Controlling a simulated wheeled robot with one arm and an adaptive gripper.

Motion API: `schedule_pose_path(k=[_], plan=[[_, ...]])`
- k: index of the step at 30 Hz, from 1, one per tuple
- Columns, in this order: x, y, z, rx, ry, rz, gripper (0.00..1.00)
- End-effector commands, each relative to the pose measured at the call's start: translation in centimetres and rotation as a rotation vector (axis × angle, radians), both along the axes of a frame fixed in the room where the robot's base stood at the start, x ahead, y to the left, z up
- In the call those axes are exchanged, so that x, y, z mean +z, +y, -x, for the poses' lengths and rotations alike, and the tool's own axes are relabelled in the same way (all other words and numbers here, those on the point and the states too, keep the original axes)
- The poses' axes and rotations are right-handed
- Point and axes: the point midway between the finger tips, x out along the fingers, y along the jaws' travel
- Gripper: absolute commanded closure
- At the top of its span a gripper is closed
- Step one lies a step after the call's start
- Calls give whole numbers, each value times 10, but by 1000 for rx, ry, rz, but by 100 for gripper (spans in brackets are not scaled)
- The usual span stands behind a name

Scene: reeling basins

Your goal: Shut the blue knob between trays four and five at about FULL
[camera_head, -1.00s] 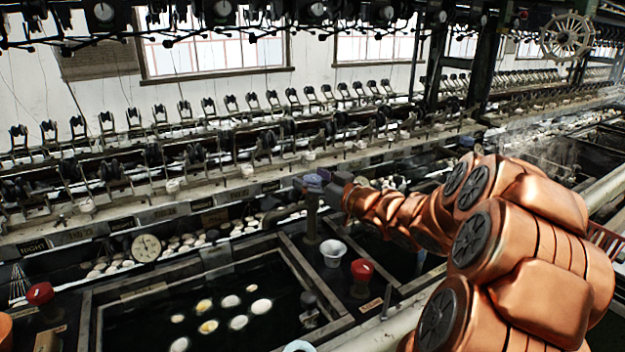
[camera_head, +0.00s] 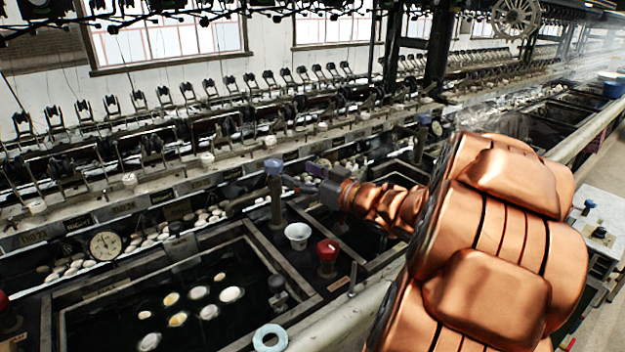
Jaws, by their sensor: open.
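A blue knob (camera_head: 273,166) tops an upright dark post between two basins, left of the picture's middle. My gripper (camera_head: 291,183) is just right of this knob and slightly lower, its fingers pointing left towards it. The jaws are open and hold nothing. A small gap seems to show between fingertips and knob, but I cannot tell the depth. The knob's setting and any FULL mark are too small to read. Another blue knob (camera_head: 424,119) stands farther back, right of my gripper. Tray numbers cannot be made out here.
A red knob (camera_head: 327,250) and a white cup (camera_head: 298,236) stand below my gripper. A dark basin (camera_head: 60,322) with pale cocoons lies at front left. A round dial (camera_head: 103,246) stands behind it. A pale ring (camera_head: 270,338) lies on the front edge.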

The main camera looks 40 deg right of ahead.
Motion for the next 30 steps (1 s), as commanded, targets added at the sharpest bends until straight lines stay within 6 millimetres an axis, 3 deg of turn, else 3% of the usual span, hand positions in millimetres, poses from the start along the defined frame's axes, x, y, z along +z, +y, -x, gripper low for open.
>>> schedule_pose_path(k=[10, 30], plan=[[0, -4, 26, -1, 1, 0, 29], [0, -4, 29, 1, 0, -1, 29]])
